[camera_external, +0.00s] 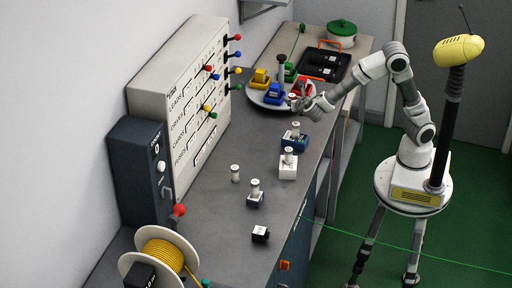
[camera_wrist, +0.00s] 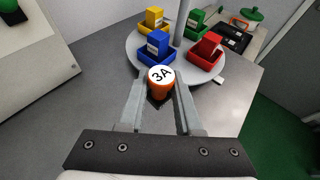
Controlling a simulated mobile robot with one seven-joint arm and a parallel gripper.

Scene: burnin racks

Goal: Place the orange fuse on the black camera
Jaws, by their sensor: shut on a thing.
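The orange fuse (camera_wrist: 161,89) has a white top marked 3A. It stands between the two fingers of my gripper (camera_wrist: 160,103), which is shut on it. In the external view my gripper (camera_external: 301,101) is at the near right edge of the round grey tray, and the fuse there is small and partly hidden. A small black block (camera_external: 260,234) with a white face lies alone at the bench's near end. A dark block (camera_external: 255,202) with a pale cylinder on top stands behind it. I cannot tell which of these is the black camera.
The round tray (camera_external: 257,99) holds yellow, blue, green and red blocks around a post. A white block (camera_external: 288,172), a blue block (camera_external: 294,146) and a loose pale cylinder (camera_external: 235,178) stand on the bench. A panel (camera_external: 185,95) and cable reel (camera_external: 150,255) line the left.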

